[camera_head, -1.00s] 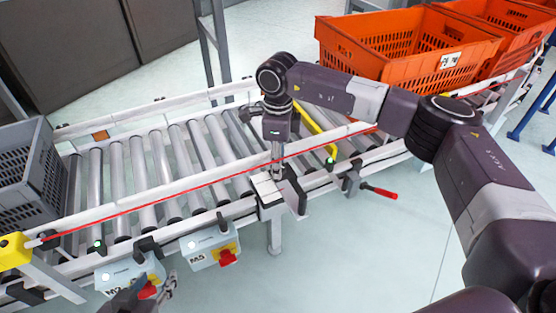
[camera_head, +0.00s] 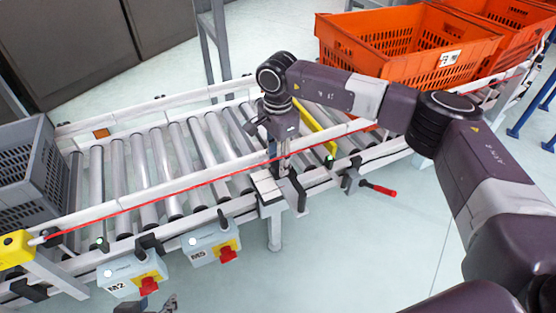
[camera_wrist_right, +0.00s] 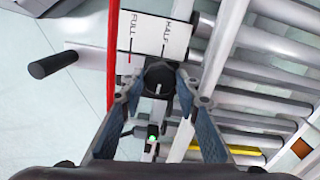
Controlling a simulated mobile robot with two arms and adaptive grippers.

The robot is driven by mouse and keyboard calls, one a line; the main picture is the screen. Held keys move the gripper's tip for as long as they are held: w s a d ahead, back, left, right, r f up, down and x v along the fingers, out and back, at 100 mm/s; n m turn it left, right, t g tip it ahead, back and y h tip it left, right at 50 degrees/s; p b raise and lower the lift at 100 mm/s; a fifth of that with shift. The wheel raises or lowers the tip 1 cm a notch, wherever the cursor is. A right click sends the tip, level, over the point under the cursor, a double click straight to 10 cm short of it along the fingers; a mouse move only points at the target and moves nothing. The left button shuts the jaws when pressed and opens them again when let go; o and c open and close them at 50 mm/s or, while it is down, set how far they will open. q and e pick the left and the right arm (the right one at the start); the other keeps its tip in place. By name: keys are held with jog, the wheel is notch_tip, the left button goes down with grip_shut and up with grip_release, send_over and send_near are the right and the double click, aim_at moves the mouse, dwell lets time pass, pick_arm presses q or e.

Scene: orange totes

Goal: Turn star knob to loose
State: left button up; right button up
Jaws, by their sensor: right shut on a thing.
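The dark star knob (camera_wrist_right: 160,77) sits at the lower edge of a white plate (camera_wrist_right: 160,32) marked FULL and HALF in the right wrist view. Both fingers of my right gripper (camera_wrist_right: 158,86) are around the knob and shut on it. In the head view my right gripper (camera_head: 283,158) points down at the near conveyor rail, over the white plate (camera_head: 267,187); it hides the knob there. My left gripper (camera_head: 163,304) is at the bottom edge, below the control boxes, mostly cut off, its finger opening unclear.
The roller conveyor (camera_head: 140,175) runs across the view, with a grey crate (camera_head: 42,185) at left and an orange tote (camera_head: 385,65) at right. Control boxes with red switches (camera_head: 228,254) hang from the near rail. A red-handled lever (camera_head: 378,188) sticks out at right.

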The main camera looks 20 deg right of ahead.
dwell(0.5)
jog(key=o, duration=1.1)
jog(key=shift+o, duration=0.2)
notch_tip(320, 180, up, 12)
